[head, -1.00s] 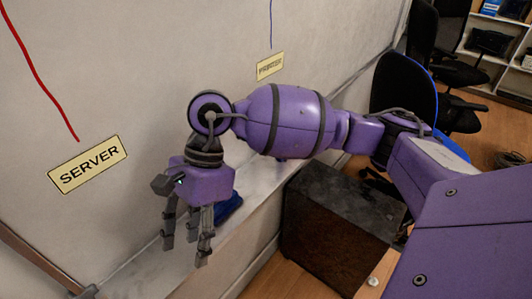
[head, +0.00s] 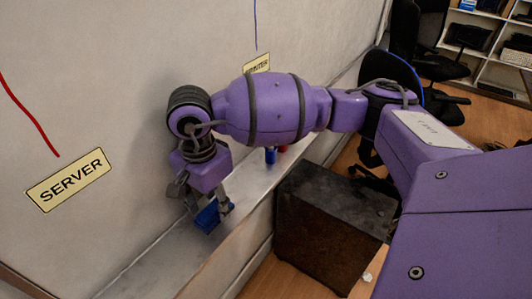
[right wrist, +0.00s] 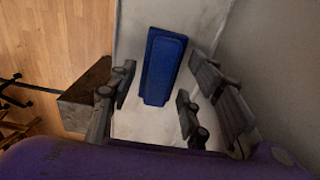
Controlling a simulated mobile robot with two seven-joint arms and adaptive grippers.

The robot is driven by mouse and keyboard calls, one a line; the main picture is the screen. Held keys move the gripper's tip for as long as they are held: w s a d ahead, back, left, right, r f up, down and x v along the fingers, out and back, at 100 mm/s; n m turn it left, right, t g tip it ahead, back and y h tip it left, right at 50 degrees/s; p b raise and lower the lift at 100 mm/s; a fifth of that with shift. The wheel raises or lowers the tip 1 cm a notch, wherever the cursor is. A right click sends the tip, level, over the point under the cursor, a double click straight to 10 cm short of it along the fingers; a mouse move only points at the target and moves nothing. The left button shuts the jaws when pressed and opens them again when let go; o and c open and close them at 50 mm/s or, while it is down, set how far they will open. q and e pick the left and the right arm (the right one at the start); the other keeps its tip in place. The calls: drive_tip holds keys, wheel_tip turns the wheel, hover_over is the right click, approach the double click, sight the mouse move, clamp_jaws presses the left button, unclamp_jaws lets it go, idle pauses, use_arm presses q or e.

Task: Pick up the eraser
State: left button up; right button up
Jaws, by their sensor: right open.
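The eraser is a blue block (head: 207,217) on the pale ledge (head: 165,262) below the whiteboard. In the right wrist view the eraser (right wrist: 161,68) lies lengthwise between the fingers, with bare ledge between it and them in the picture. My right gripper (head: 209,212) is open and empty, pointing down over the eraser. Its spread fingers also show in the right wrist view (right wrist: 155,112). In the head view the fingers and hand hide part of the eraser. My left gripper is not in view.
A blue marker (head: 270,156) and a red one (head: 283,149) stand on the ledge behind my right arm. A dark box (head: 330,225) is on the wooden floor beside the ledge. The whiteboard (head: 110,90) rises close behind the gripper. Chairs (head: 440,65) are at the back right.

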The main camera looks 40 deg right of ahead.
sight(213, 208)
clamp_jaws()
drive_tip(key=shift+r, duration=0.1)
idle(0.3)
drive_tip(key=shift+w+r, duration=0.1)
drive_tip(key=shift+r, duration=0.45)
drive_tip(key=shift+s+r+b, duration=0.25)
drive_tip(key=shift+r+b, duration=0.1)
drive_tip(key=shift+r, duration=0.9)
drive_tip(key=s+r, duration=0.9)
drive_tip(key=s, duration=0.4)
drive_tip(key=shift+s+a+r, duration=0.15)
drive_tip(key=shift+s, duration=0.2)
